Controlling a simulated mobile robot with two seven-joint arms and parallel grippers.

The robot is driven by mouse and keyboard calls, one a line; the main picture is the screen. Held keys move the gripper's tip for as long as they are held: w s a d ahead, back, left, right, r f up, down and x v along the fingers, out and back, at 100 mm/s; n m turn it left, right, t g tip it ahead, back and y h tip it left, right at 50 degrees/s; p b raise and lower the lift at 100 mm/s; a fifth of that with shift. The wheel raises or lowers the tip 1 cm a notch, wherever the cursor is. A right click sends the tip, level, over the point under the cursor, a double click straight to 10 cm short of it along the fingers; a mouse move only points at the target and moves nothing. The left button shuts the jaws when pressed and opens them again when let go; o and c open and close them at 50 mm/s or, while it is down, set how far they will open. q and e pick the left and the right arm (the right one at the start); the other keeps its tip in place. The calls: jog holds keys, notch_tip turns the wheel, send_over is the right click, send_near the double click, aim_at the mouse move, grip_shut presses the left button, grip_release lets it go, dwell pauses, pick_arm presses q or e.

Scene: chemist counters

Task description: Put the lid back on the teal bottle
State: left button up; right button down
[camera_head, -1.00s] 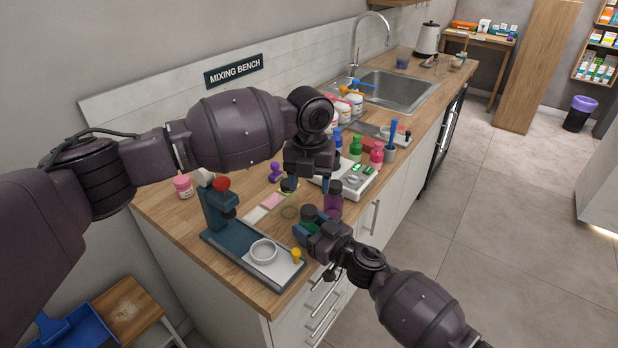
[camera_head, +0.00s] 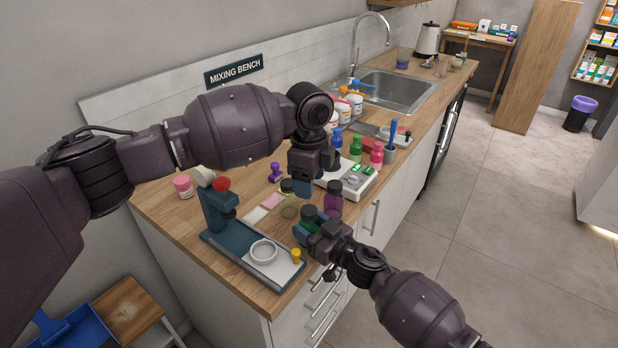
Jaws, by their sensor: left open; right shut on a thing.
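The teal bottle (camera_head: 308,224) is at the front edge of the counter, mostly hidden by my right gripper (camera_head: 306,235), which is shut on it. A dark round lid (camera_head: 309,211) sits on top of the bottle; I cannot tell how tightly it is seated. My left gripper (camera_head: 303,191) points down just above and behind the lid. It is open, apart from the lid, with its fingers nearly lined up in this view, and I see nothing between them.
A purple bottle (camera_head: 333,200) with a dark lid stands close right of the teal one. A dark teal stand (camera_head: 226,238) with a white dish (camera_head: 263,251) is at the front left. A white scale (camera_head: 362,184) stands behind right.

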pick_arm(q)
jog(key=n, duration=0.4)
jog(key=shift+r, duration=0.1)
jog(key=n, duration=0.8)
jog(key=shift+r, duration=0.1)
jog(key=n, duration=0.4)
jog(key=shift+s, duration=0.1)
jog(key=n, duration=0.8)
jog(key=shift+s+n, duration=0.1)
jog(key=shift+n, duration=0.2)
jog(key=n, duration=0.8)
